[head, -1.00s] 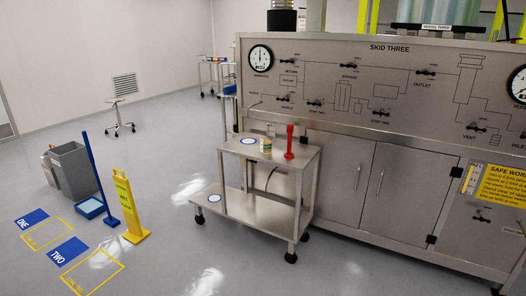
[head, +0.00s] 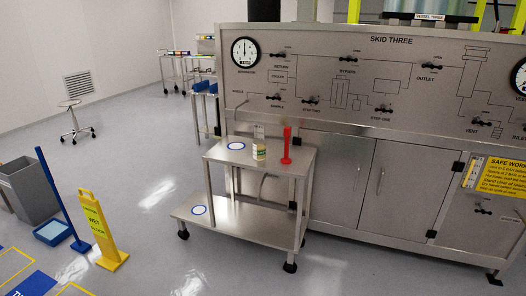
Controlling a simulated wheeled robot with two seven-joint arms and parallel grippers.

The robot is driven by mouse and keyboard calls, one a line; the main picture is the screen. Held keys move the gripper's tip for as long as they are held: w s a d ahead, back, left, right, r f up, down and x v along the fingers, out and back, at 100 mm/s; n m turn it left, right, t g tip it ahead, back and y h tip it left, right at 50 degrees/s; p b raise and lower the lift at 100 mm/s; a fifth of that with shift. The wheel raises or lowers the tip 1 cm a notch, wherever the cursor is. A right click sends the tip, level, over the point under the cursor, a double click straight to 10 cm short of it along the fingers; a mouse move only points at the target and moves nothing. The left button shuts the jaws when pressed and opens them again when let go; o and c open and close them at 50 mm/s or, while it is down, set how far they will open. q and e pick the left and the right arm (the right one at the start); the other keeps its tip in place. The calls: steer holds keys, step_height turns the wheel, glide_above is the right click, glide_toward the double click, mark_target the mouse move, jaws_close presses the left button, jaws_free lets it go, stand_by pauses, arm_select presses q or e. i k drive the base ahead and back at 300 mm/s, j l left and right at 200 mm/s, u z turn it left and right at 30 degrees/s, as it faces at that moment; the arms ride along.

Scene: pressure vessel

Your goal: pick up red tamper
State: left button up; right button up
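The red tamper (head: 287,146) stands upright on the top shelf of a small steel cart (head: 228,155), near the shelf's right side. A small jar with a pale yellow-green label (head: 259,150) stands just left of it. Neither of my grippers shows in the head view.
The SKID THREE panel and cabinet (head: 345,180) stand right behind the cart. A yellow wet-floor sign (head: 100,230), a blue-handled dustpan (head: 55,230) and a grey bin (head: 28,190) stand at the left. A stool (head: 72,115) is farther back. Floor in front is clear.

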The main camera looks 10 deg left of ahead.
mark_target(287, 130)
steer(key=i+l+z, duration=0.15)
steer(key=i+l, duration=0.15)
steer(key=i, duration=1.05)
steer(key=i+l+z, duration=0.2)
steer(key=i, duration=1.2)
